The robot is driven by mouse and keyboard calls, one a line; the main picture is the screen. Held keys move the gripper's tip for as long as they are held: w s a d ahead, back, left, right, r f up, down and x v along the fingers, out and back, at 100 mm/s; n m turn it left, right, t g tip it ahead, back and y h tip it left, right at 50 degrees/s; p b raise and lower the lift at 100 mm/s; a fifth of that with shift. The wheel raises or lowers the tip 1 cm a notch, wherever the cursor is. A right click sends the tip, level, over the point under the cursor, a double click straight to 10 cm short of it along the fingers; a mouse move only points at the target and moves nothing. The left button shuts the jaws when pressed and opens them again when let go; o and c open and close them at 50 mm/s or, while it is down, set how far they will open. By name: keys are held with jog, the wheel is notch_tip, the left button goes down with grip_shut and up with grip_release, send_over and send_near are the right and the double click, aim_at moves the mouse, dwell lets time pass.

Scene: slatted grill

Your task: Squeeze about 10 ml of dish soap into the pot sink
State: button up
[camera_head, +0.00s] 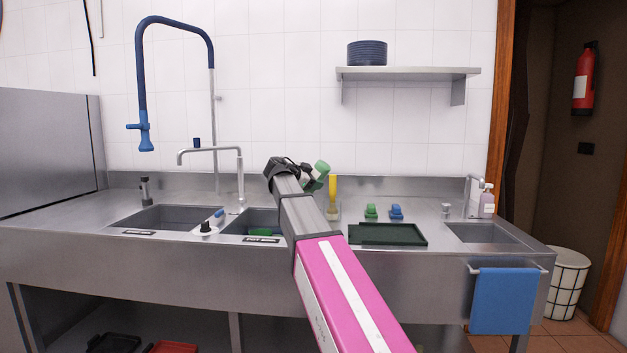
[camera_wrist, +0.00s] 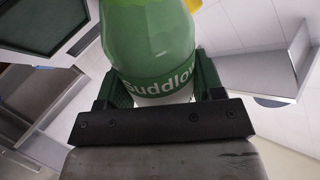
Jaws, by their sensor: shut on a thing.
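My gripper (camera_head: 306,174) is shut on a green dish soap bottle (camera_head: 321,171) above the back of the counter. The wrist view shows the bottle (camera_wrist: 150,40) between both fingers, with white lettering and a bit of yellow at its far end. In the head view the bottle looks tilted, and my gripper partly hides it. The middle basin (camera_head: 262,215) lies below and left of my gripper, with something green inside. My arm covers its right part. Another basin (camera_head: 165,216) is at the left; both labels are too small to read surely.
A tap (camera_head: 240,175) stands behind the two basins and a blue spray hose (camera_head: 143,80) hangs at the left. A yellow-topped item (camera_head: 333,192), green and blue items and a dark tray (camera_head: 388,234) are right of my arm. A shelf (camera_head: 410,72) holds plates.

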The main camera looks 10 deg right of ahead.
jog(key=shift+f, duration=2.9)
jog(key=c, duration=0.4)
jog(key=o, duration=0.4)
jog(key=shift+r, duration=2.55)
